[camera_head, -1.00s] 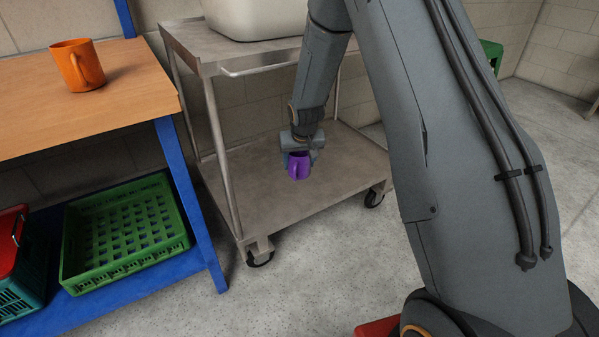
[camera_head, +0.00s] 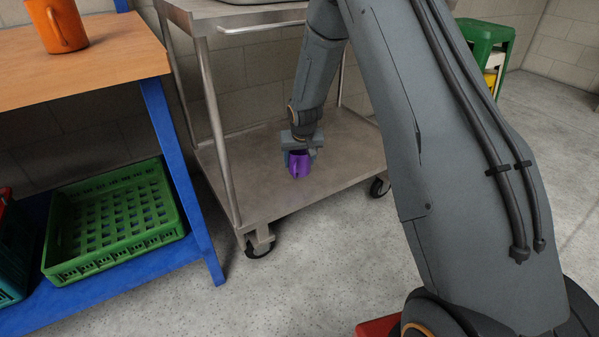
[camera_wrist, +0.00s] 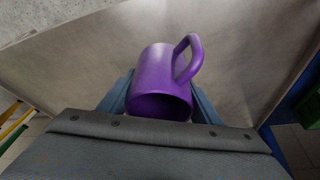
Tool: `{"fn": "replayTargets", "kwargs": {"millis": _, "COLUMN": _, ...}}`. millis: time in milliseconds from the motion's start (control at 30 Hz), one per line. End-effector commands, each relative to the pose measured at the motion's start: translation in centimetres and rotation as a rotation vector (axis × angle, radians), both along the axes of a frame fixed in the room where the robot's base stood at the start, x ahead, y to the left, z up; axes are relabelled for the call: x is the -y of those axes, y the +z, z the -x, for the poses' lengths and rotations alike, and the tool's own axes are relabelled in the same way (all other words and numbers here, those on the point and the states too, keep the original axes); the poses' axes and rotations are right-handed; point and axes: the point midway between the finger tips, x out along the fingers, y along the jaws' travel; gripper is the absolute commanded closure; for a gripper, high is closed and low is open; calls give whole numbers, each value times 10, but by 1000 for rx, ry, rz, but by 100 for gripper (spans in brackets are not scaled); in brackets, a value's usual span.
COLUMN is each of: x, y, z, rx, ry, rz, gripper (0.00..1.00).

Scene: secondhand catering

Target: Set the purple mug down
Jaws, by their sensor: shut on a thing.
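The purple mug (camera_head: 299,165) is at the lower shelf (camera_head: 262,190) of a metal trolley, near the middle of that shelf. My gripper (camera_head: 300,155) is shut on it from above. In the wrist view the mug (camera_wrist: 160,75) sits between my two blue-grey fingers, with its open rim towards me and its handle towards the upper right. Its base is hidden there, and I cannot tell whether it touches the shelf or is slightly above it.
The trolley's upper shelf (camera_head: 215,12) and its posts are around my arm. A wooden table (camera_head: 100,62) with an orange mug (camera_head: 57,25) stands at the left. A green crate (camera_head: 120,240) lies below it. A green stool (camera_head: 487,38) is at the back right. The lower shelf around the mug is clear.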

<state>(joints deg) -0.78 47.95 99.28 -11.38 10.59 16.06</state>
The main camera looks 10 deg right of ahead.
Motion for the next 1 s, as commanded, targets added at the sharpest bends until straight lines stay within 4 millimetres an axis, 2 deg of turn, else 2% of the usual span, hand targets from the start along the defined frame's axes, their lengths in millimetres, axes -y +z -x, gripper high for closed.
{"fn": "replayTargets", "kwargs": {"millis": 333, "x": 0, "y": -47, "z": 0, "rx": -1, "ry": 1, "rz": 0, "gripper": 73}}
{"fn": "replayTargets", "kwargs": {"millis": 767, "x": 0, "y": -52, "z": 0, "rx": 1, "ry": 0, "rz": 0, "gripper": 73}}
{"fn": "replayTargets", "kwargs": {"millis": 800, "x": 0, "y": -52, "z": 0, "rx": 0, "ry": 1, "rz": 0, "gripper": 37}}
{"fn": "replayTargets", "kwargs": {"millis": 900, "x": 0, "y": -52, "z": 0, "rx": 0, "ry": 0, "rz": 0, "gripper": 24}}
{"fn": "replayTargets", "kwargs": {"millis": 1000, "x": 0, "y": -52, "z": 0, "rx": 0, "ry": 0, "rz": 0, "gripper": 24}}
